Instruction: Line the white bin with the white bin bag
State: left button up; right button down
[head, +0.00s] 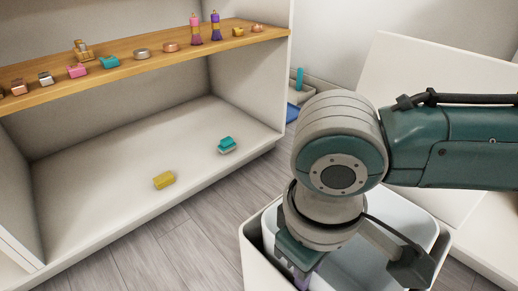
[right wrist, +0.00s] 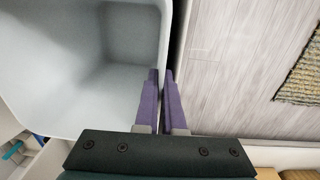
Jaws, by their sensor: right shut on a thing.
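The white bin (head: 257,262) stands on the floor at the bottom right of the head view, partly hidden by my right arm. The white bin bag (head: 352,268), pale blue-grey and open-topped, sits inside it; a dark gap shows between them at the left. In the right wrist view the bag (right wrist: 75,95) fills the left side, with the bin's rim (right wrist: 184,30) beside it. My right gripper (right wrist: 161,72) has purple fingers closed on the bag's edge next to the rim. In the head view its fingertips are mostly hidden. My left gripper is not in view.
A white shelf unit (head: 250,108) stands at the left with charms and bottles on its wooden board (head: 125,66). Yellow (head: 164,180) and teal (head: 227,145) pieces lie on its lower shelf. Wood floor (head: 185,240) is clear before it. A woven mat (right wrist: 302,75) lies at the right.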

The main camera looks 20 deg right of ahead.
jog(key=c, duration=1.1)
grip_release()
jog(key=shift+d, duration=0.1)
jog(key=shift+o, duration=0.8)
jog(key=shift+w+d, duration=0.1)
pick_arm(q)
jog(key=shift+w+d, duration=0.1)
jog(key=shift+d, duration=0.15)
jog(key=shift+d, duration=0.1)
pick_arm(e)
jog(key=shift+r, duration=0.1)
